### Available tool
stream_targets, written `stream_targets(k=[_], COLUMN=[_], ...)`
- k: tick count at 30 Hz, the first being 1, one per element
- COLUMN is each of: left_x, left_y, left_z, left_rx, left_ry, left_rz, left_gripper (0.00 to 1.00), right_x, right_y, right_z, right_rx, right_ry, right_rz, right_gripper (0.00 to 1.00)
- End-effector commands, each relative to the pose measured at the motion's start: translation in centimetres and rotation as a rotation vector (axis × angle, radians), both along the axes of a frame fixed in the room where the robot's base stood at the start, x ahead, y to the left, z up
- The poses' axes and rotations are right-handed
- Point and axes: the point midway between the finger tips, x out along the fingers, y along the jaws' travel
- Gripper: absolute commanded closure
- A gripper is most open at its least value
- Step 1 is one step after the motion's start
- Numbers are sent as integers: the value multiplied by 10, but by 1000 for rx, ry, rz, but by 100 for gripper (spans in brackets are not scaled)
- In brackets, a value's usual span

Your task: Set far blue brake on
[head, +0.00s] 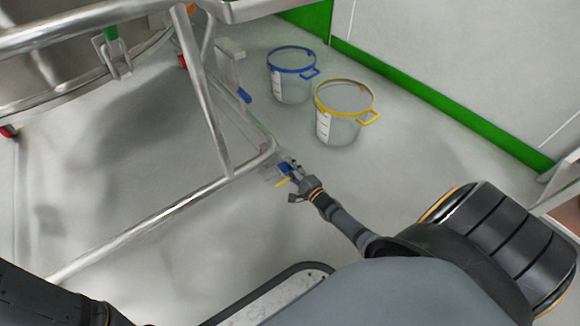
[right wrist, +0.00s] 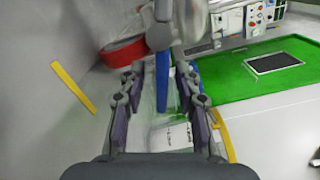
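A steel-tube frame (head: 228,188) on casters stands at left in the head view. One blue brake lever (head: 244,96) sits low by its farther caster. Another blue piece (head: 285,168) shows at the nearer corner, partly hidden by my right gripper (head: 292,172). In the right wrist view, my right gripper (right wrist: 160,104) is open, its fingers apart on either side of a blue lever (right wrist: 162,82). I cannot tell whether the fingers touch it or whether it is up or down. My left gripper is out of view; only its arm shows at lower left.
A blue-rimmed bucket (head: 291,84) and a yellow-rimmed bucket (head: 343,112) stand on the floor beyond the gripper. A red ring-like part (right wrist: 125,52) is close to the lever. A yellow strip (right wrist: 73,87) lies left. A wall with green skirting (head: 440,100) bounds the right.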

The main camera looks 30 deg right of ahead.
Motion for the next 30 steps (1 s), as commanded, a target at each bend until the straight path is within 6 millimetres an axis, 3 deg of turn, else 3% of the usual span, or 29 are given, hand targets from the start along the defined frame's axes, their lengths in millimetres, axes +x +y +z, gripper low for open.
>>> stream_targets(k=[5,18,24,30], left_x=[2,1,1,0], left_y=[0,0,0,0], left_z=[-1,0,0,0], left_rx=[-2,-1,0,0], left_ry=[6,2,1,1], left_rz=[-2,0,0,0], left_gripper=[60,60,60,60], right_x=[-10,-105,-120,-120], right_y=[-1,-8,-9,-9], right_z=[-1,-1,0,0], right_rx=[-2,0,0,0], right_ry=[1,3,0,0], right_rz=[0,1,0,0], right_gripper=[67,67,67,67])
